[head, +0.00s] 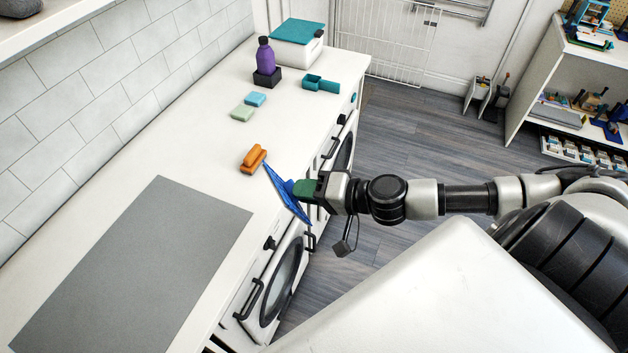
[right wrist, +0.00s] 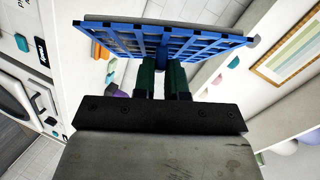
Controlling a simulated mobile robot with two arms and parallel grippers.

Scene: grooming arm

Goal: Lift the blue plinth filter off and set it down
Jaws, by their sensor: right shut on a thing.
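The blue plinth filter (head: 284,192) is a flat panel held at a tilt by the counter's front edge. In the right wrist view its blue grid side (right wrist: 215,43) spans the space ahead of the fingers. My right gripper (head: 300,189), with green fingers, is shut on the filter's middle on the side facing the arm. The fingers also show in the right wrist view (right wrist: 163,80). Whether the filter's lower edge touches anything cannot be told. My left gripper is not in view.
The white counter (head: 200,150) bears a grey mat (head: 140,265) with clear space on it. An orange brush-like item (head: 253,158), green and blue blocks, a purple bottle (head: 266,56), a teal item and a teal-lidded box stand farther back. Washing machines (head: 284,278) stand below.

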